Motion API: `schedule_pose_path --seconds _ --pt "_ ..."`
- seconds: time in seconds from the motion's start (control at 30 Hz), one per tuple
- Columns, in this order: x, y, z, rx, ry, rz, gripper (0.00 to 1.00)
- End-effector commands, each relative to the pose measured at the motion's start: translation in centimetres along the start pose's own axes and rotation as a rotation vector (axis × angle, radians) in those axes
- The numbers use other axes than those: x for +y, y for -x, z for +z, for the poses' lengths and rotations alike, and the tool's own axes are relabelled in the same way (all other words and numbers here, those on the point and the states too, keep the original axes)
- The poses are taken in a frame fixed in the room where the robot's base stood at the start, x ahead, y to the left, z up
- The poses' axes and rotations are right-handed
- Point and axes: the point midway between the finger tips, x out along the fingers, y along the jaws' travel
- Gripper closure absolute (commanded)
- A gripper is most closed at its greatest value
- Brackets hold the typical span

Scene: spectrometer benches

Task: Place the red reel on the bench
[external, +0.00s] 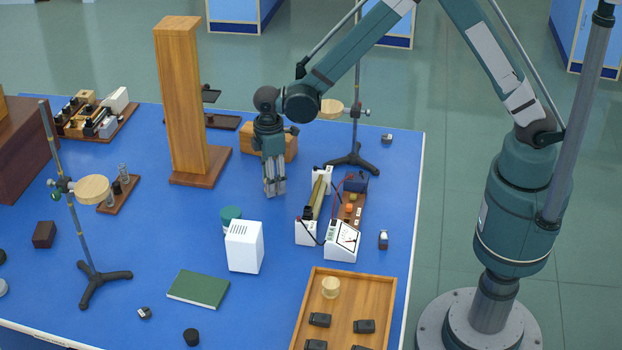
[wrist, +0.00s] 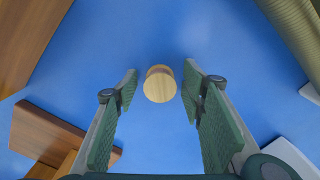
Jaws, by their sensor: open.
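In the external view my gripper (external: 274,192) points down low over the middle of the bench (external: 390,185). I cannot make out the reel there; the fingers seem to hide it.
A tall wooden tower (external: 180,100) stands left of my gripper and a wooden box (external: 288,148) behind it. A brass tube (external: 316,192) on white supports is at the right. A white box (external: 245,247) and teal cylinder (external: 229,216) stand in front. A wooden tray (external: 308,306) is nearer.

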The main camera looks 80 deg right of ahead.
Motion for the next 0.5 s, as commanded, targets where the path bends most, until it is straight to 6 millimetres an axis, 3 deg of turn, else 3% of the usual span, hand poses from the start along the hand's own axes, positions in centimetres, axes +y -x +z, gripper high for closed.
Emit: schedule_pose_path --seconds 0.27,0.5 --pt "0.0 2.7 0.0 0.0 0.0 0.0 0.59" --pt "0.0 6.5 0.0 0.0 0.0 0.0 0.59"
